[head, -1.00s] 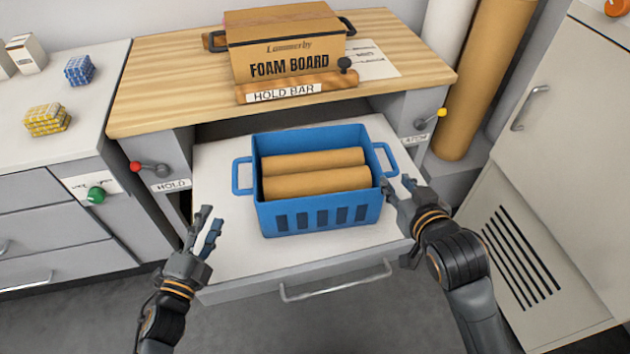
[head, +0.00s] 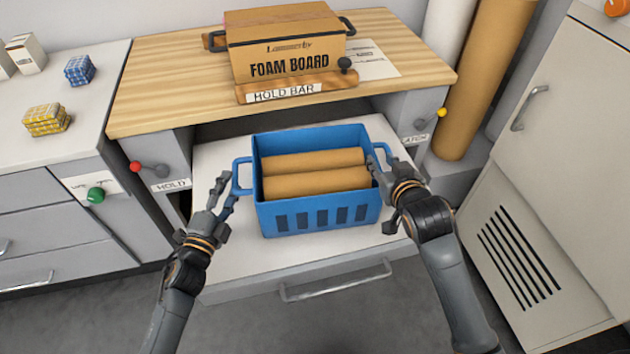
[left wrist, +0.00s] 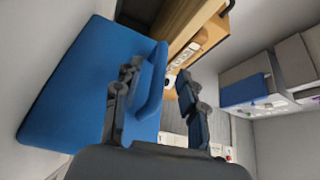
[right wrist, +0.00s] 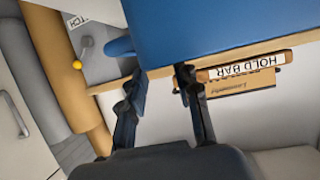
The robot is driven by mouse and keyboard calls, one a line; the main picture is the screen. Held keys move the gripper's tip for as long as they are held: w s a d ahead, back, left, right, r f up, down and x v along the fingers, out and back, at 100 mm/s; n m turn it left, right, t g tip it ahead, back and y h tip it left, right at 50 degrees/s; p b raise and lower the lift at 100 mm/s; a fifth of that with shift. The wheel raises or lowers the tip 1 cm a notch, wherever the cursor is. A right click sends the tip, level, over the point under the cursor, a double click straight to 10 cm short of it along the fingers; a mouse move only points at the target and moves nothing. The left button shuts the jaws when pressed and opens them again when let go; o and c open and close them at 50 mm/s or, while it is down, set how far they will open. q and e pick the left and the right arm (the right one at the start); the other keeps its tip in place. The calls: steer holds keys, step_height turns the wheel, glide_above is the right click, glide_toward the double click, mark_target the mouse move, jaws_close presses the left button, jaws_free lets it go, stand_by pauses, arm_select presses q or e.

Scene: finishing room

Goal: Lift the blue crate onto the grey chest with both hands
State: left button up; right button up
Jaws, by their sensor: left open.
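The blue crate (head: 318,218) stands upright on a pulled-out white shelf (head: 225,250), with brown rolls (head: 315,182) inside. My left gripper (head: 226,192) is open at the crate's left handle (head: 240,178). In the left wrist view that handle (left wrist: 155,85) shows between the spread fingers. My right gripper (head: 378,172) is open and empty at the crate's right end, by the right handle (head: 386,150). In the right wrist view its fingers (right wrist: 158,85) are apart, with the crate (right wrist: 210,25) beyond them. Which unit is the grey chest is unclear; a grey drawer unit (head: 60,210) stands at left.
A foam board box (head: 285,45) stands behind a hold bar (head: 295,88) on the wooden top (head: 160,75). Red (head: 135,167) and yellow (head: 442,112) knobs flank the shelf. Small boxes (head: 47,120) lie at left. A cabinet (head: 570,95) stands at right.

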mark_target(235, 171)
arm_select(q)
steer(key=shift+x, duration=2.35)
arm_select(e)
steer(key=shift+x, duration=2.35)
arm_select(q)
steer(key=c, duration=0.5)
arm_select(e)
steer(key=c, duration=0.6)
arm_select(q)
jaws_close()
arm_select(e)
jaws_close()
arm_select(q)
steer(key=shift+r, duration=0.2)
arm_select(e)
steer(key=shift+r, duration=0.25)
